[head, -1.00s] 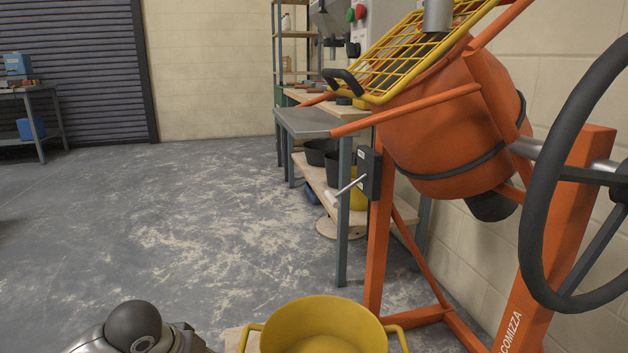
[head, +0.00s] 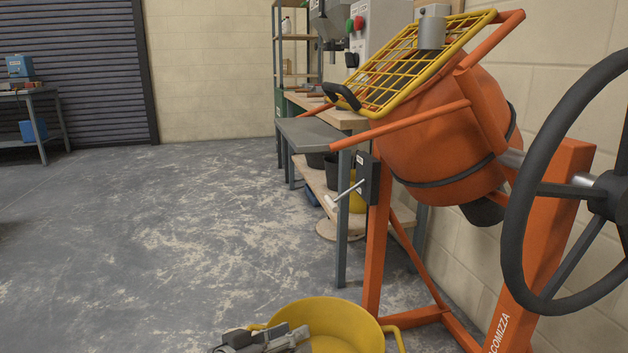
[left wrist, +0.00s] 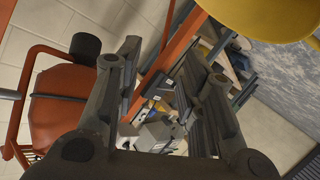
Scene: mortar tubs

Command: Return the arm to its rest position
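My left gripper (head: 268,340) shows at the bottom of the head view, in front of the left part of a yellow tub (head: 345,318). In the left wrist view its two fingers (left wrist: 165,85) stand well apart, open, with nothing held between them. The tub also shows at the top right of the left wrist view (left wrist: 265,18), apart from the fingers. The tub's lower part is cut off in the head view. My right gripper is not in view.
An orange mixer (head: 435,140) with a yellow grate (head: 425,62) and a large black wheel (head: 518,215) stands at the right. A workbench (head: 310,132) runs behind it along the wall. The grey floor (head: 170,230) at the left and middle is clear.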

